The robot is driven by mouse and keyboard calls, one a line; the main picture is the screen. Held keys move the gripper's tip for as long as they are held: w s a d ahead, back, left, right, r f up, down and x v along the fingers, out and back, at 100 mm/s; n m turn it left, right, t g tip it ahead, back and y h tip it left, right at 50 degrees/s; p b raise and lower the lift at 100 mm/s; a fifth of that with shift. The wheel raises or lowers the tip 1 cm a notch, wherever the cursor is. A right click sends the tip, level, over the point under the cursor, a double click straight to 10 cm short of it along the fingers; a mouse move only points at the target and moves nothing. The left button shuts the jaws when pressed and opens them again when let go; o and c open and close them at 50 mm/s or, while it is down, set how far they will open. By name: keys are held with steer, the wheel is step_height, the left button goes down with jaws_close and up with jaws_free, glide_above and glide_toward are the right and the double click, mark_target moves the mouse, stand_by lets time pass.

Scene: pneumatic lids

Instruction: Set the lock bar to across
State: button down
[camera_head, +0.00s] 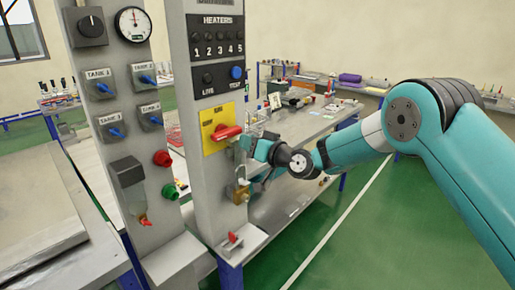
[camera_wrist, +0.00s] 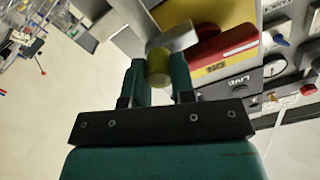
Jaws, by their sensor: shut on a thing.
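A yellow switch panel (camera_head: 212,118) with a red handle (camera_head: 227,132) is on the right-hand grey column. The yellow panel (camera_wrist: 222,12) and red handle (camera_wrist: 225,48) also show in the wrist view. A grey metal bar (camera_wrist: 178,40), which looks like the lock bar, overlaps the panel's edge and carries a brass-coloured round knob (camera_wrist: 158,66). My gripper (camera_wrist: 158,80) is shut on this knob, one finger on each side. In the head view my gripper (camera_head: 256,150) is at the column's right side, by the panel; its fingers are mostly hidden.
A brass padlock-like part (camera_head: 241,192) hangs below my gripper on the column. A small red lever (camera_head: 234,238) is lower down. The left column (camera_head: 128,60) carries a gauge, blue valves and knobs. A long workbench (camera_head: 305,125) stands behind; green floor is clear at right.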

steer(key=shift+s+a, duration=0.2)
steer(key=shift+s, duration=0.05)
steer(key=c, duration=1)
jaws_free()
steer(key=shift+a, duration=0.1)
steer(key=shift+o, duration=0.2)
steer(key=b+v, duration=0.8)
steer(key=v, duration=0.9)
steer(key=shift+s+d, duration=0.2)
steer(key=shift+d, duration=0.05)
